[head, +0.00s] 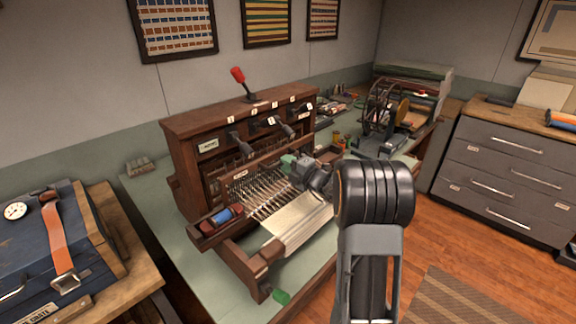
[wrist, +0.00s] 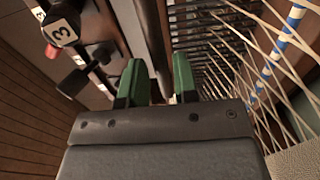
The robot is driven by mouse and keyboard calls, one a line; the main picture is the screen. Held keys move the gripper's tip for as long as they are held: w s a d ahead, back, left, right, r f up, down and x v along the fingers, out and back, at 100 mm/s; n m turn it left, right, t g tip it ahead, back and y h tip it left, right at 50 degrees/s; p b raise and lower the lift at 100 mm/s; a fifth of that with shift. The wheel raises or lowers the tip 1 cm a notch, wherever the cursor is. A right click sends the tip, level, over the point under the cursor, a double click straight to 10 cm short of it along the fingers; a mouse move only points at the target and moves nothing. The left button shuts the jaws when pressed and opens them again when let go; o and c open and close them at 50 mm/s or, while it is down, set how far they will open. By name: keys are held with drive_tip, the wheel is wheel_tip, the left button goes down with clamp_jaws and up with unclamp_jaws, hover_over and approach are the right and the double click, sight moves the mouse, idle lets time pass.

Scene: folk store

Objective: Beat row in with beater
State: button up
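The wooden table loom (head: 185,165) stands on the green-topped bench. Its beater (head: 252,170) is a dark wooden bar with a small label, lying across the front above the warp threads (head: 262,197). Pale woven cloth (head: 297,222) lies in front of the threads. My gripper (head: 290,162) is at the right part of the beater. In the wrist view its two green fingers (wrist: 159,80) are apart, with a dark bar (wrist: 153,35) running up beyond the gap. I cannot tell whether they touch it.
A shuttle with blue thread (head: 227,214) lies at the loom's left front. Levers with number tags (wrist: 62,25) are close left of my fingers, and warp threads (wrist: 240,75) close right. A red-knobbed lever (head: 238,76) rises on top. A blue case (head: 45,245) stands left.

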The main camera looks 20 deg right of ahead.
drive_tip(key=c, duration=0.5)
drive_tip(key=shift+o, duration=0.2)
drive_tip(key=shift+p+v, duration=2.3)
drive_tip(key=shift+v, duration=5.75)
clamp_jaws()
drive_tip(key=shift+w+p, duration=0.1)
drive_tip(key=shift+p, duration=0.3)
drive_tip(key=shift+o, duration=0.2)
unclamp_jaws()
drive_tip(key=o, duration=1.1)
drive_tip(key=shift+o, duration=0.2)
